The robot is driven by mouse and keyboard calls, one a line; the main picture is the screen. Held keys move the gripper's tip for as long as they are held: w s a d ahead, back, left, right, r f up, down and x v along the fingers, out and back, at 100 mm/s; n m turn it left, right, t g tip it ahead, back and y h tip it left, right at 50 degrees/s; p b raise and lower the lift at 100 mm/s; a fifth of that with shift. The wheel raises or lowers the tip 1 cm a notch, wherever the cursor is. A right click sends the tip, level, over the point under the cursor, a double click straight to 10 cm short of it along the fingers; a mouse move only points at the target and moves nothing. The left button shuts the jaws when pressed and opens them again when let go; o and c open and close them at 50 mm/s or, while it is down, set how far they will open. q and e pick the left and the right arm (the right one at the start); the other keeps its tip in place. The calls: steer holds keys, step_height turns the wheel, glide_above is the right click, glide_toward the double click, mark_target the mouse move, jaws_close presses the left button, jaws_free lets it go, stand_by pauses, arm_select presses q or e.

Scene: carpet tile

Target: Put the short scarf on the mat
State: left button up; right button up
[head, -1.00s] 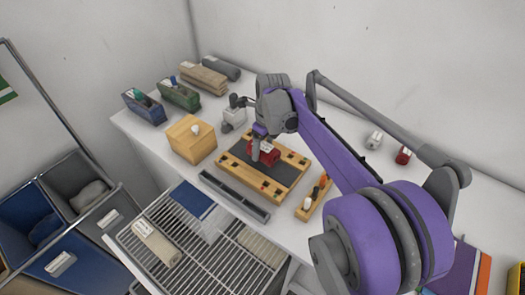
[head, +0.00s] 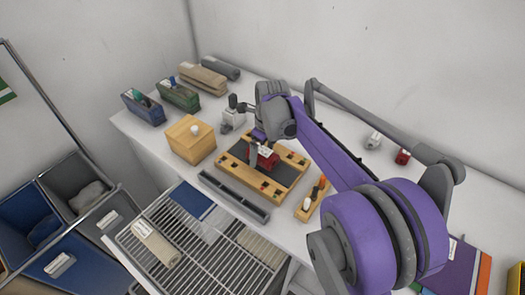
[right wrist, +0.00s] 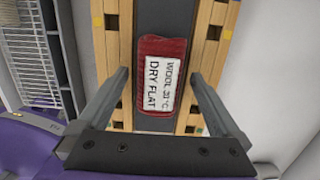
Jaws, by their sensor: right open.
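The short scarf appears to be the small red roll (head: 267,159), with a white label reading "WOOL", "DRY FLAT" in the right wrist view (right wrist: 161,80). It lies on a dark grey surface (head: 289,170) framed by wooden rails, on the white table. I cannot tell whether this surface is the mat. My right gripper (head: 257,158) is open at the scarf. In the right wrist view its two fingers (right wrist: 160,77) stand apart, one on each side of the roll, with gaps between. The gripper partly hides the scarf in the head view. My left gripper is out of view.
A wire rack (head: 190,240) with folded cloths stands in front, beside a grey tray (head: 235,196). A wooden box (head: 191,140), green (head: 178,95) and blue (head: 143,107) bins and rolled textiles (head: 203,79) stand at the left. Bins sit lower left.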

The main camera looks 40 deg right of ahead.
mark_target(266, 153)
step_height(266, 153, up, 12)
steer(key=s, duration=0.1)
steer(key=shift+s+d+p, duration=0.2)
steer(key=shift+p, duration=0.15)
stand_by(0.4)
